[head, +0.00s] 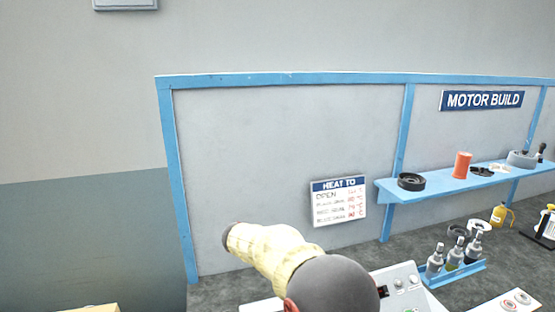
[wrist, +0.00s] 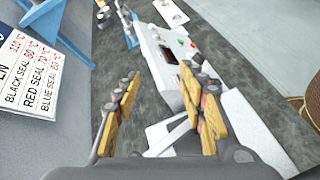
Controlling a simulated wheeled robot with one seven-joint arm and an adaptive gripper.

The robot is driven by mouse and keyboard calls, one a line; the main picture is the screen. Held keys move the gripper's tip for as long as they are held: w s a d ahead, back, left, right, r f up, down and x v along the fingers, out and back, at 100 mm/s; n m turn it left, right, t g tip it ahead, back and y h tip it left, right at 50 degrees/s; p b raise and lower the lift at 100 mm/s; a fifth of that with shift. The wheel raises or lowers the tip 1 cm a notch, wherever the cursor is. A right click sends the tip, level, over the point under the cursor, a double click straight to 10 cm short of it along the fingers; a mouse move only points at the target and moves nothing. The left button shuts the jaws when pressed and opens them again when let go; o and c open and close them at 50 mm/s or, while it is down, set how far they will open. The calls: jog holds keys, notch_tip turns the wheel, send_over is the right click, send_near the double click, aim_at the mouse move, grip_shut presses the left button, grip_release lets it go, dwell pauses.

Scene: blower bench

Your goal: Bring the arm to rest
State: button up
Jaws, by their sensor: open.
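My gripper (wrist: 160,105) shows in the wrist view with its two wood-coloured, dark-jointed fingers spread apart and nothing between them. It hangs above the bench, with a light grey control box (wrist: 165,65) beyond and between the fingers. In the head view my arm (head: 262,245) rises at the bottom centre, pale yellow with a dark grey rounded joint. The fingers cannot be made out in the head view.
A "HEAT TO" sign (head: 338,202) is on the blue-framed panel close to my arm. A blue shelf (head: 455,190) holds a black ring and an orange spool. Several bottles stand in a blue rack (head: 455,272) on the dark bench. The control box (head: 400,285) is beside my arm.

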jog(key=s+d+r+m+y, duration=0.3)
jog(key=s+d+m, duration=0.1)
jog(key=s, duration=0.5)
jog(key=s+d+r+m+y, duration=0.3)
jog(key=s+d+r+y, duration=0.15)
jog(key=s, duration=0.55)
jog(key=s+a+f+m+t+y, duration=0.1)
jog(key=s+m, duration=0.3)
jog(key=s, duration=0.5)
jog(key=s+a+f+m+t+y, duration=0.1)
jog(key=s+m+t+y, duration=0.1)
jog(key=s+m, duration=0.3)
jog(key=s+y, duration=0.1)
jog(key=s, duration=0.2)
jog(key=shift+s+f+t, duration=0.3)
jog(key=shift+s+f, duration=0.05)
